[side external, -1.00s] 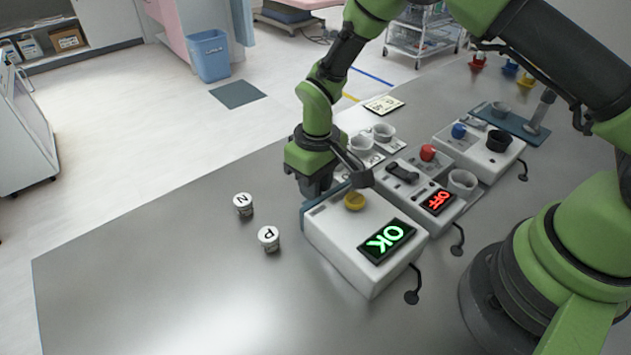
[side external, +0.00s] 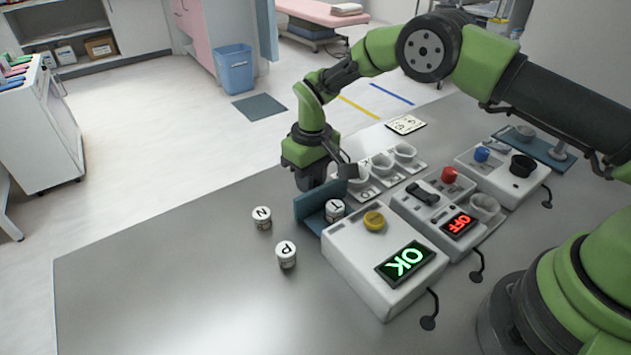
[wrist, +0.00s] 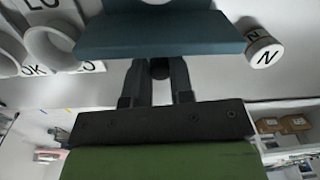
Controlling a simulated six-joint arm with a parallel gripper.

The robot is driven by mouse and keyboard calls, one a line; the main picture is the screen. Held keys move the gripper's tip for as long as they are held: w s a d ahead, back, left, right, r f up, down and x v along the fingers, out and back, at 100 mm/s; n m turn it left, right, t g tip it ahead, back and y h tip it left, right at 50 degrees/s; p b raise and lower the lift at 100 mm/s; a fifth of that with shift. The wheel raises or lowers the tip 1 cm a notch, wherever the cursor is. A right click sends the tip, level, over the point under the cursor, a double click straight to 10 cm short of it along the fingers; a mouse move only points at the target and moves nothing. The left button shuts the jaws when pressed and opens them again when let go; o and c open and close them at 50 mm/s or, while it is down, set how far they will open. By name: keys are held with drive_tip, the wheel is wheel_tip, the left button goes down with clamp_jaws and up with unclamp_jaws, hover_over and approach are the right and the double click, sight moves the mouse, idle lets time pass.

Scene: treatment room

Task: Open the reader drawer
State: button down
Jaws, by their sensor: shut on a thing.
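The reader (side external: 372,258) is a white box with a yellow button (side external: 374,221) and a screen (side external: 406,262) lit green with OK. Its teal drawer (side external: 310,206) stands pulled out from the far left side. A white vial marked T (side external: 335,209) stands in the drawer. My gripper (side external: 309,184) is at the outer face of the drawer front. In the wrist view my fingers (wrist: 160,72) are closed around a small dark knob (wrist: 160,67) on the teal drawer front (wrist: 160,40).
White vials marked N (side external: 262,217) and P (side external: 286,254) stand on the grey table (side external: 170,275) left of the drawer. A unit with a red OFF screen (side external: 459,224) and a row of white cups (side external: 382,164) stand to the right. The table's left part is clear.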

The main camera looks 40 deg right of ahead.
drive_tip(key=c, duration=1)
unclamp_jaws()
drive_tip(key=shift+r, duration=0.1)
wheel_tip(320, 180, up, 10)
drive_tip(key=shift+d, duration=0.15)
